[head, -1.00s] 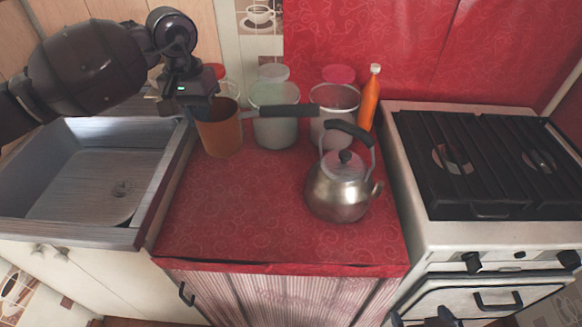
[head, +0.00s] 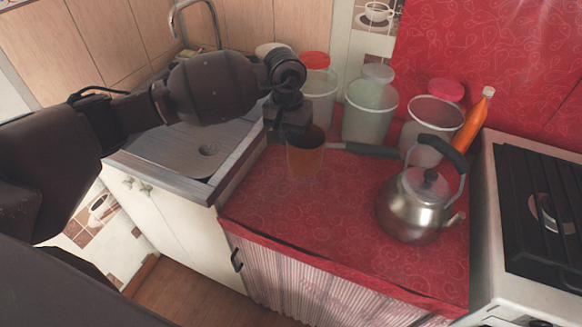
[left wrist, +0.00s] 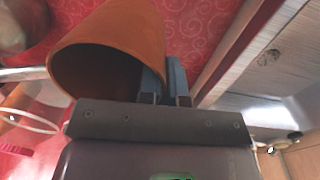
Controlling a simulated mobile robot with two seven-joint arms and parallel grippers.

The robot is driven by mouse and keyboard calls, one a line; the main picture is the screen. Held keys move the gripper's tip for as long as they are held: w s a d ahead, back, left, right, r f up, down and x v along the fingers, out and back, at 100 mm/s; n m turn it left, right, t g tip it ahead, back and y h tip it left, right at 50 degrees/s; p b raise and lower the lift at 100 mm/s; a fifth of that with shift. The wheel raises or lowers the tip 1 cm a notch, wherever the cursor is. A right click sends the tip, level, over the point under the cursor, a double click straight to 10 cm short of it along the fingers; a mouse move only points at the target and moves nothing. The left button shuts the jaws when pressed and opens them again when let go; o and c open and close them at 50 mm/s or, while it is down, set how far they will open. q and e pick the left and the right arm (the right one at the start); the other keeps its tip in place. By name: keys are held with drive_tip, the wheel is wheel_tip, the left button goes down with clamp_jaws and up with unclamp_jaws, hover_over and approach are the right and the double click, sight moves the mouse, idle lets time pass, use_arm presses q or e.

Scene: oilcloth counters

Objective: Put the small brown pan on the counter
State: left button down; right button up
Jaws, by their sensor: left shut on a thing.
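The small brown pan (head: 306,160) is at the left part of the red counter (head: 290,215), beside the sink. It is roughly upright, and its dark handle (head: 368,150) points right, in front of the jars. In the left wrist view the fingers (left wrist: 167,82) pinch the rim of the orange-brown pan (left wrist: 112,45), with the red cloth behind. I cannot tell whether the pan's base touches the counter. My right gripper is out of view.
A steel kettle (head: 415,212) stands right of the pan. Jars stand behind: a red-lidded one (head: 318,98), a pale one (head: 368,115) and a pink-lidded one (head: 430,125). An orange bottle (head: 472,122) and a stove (head: 535,190) are right. The counter's front is clear.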

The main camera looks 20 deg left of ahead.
use_arm(q)
drive_tip(key=shift+f, duration=5.05)
drive_tip(key=shift+b, duration=0.3)
drive_tip(key=shift+f, duration=0.2)
drive_tip(key=c, duration=1.3)
unclamp_jaws()
